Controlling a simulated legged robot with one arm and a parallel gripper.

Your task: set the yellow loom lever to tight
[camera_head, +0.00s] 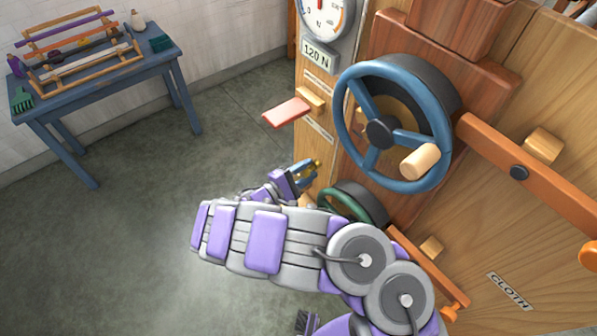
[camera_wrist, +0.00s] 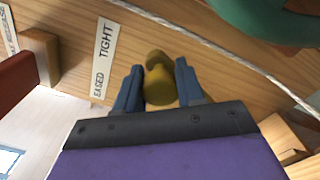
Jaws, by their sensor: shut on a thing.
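The yellow loom lever (camera_wrist: 160,85) shows in the wrist view as a rounded knob on the wooden frame, between the two blue-grey fingers of my gripper (camera_wrist: 160,90). My gripper is shut on it. A white label reading EASED and TIGHT (camera_wrist: 103,58) is on the wood to the left of the lever; I cannot tell which word the lever stands at. In the head view my gripper (camera_head: 304,174) is at the loom's left post, with a bit of the yellow lever (camera_head: 315,163) showing; my arm hides part of the area below.
A red paddle (camera_head: 287,112) sticks out above my gripper. A green wheel (camera_head: 343,204) is close on its right, and a large blue handwheel (camera_head: 348,110) is higher up. A gauge (camera_head: 322,15) has a 120 N plate (camera_head: 318,53) below. A blue table (camera_head: 100,83) stands far left; floor between is clear.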

